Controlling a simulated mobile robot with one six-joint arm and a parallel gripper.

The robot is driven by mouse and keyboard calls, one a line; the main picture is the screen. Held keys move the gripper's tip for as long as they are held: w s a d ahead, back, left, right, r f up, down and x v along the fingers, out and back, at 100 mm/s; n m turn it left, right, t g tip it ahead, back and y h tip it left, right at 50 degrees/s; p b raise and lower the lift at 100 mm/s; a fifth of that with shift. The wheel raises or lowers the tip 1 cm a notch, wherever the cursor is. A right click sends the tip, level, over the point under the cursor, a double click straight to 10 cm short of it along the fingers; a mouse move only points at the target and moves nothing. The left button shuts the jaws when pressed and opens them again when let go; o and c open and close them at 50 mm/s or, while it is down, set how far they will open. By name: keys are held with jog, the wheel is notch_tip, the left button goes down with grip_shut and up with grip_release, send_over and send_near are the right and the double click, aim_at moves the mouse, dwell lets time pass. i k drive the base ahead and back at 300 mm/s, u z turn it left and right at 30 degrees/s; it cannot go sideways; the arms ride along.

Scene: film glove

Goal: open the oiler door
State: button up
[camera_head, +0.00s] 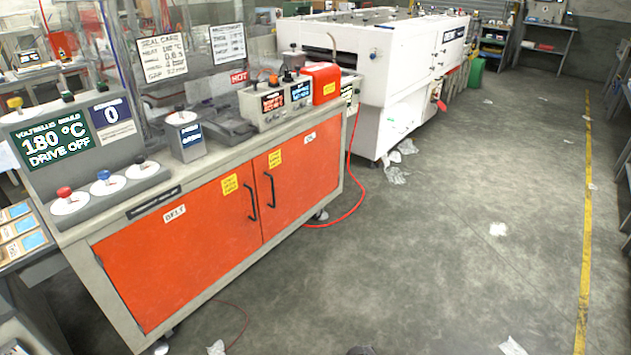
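A grey machine cabinet (215,168) on feet carries two orange doors side by side, both shut. The left door (185,240) has a white label reading BELT and a yellow sticker. The right door (305,180) has a small white label, too small to read surely, and a yellow sticker. Each door has a black upright bar handle near the middle seam: the left handle (251,203) and the right handle (270,190). Which door is marked as the oiler is not clear. My gripper is not in view.
A red box (322,82) stands on the cabinet top. A red hose (352,165) drops past its right end and curves onto the floor. A white machine (400,70) stands behind. Scraps (395,168) lie about. The grey floor (440,250) right of the doors is mostly clear.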

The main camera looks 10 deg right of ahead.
aim_at(294, 175)
jog(key=u, duration=0.1)
jog(key=i, duration=0.95)
jog(key=z, duration=0.4)
jog(key=k, duration=0.55)
jog(key=u, duration=1.35)
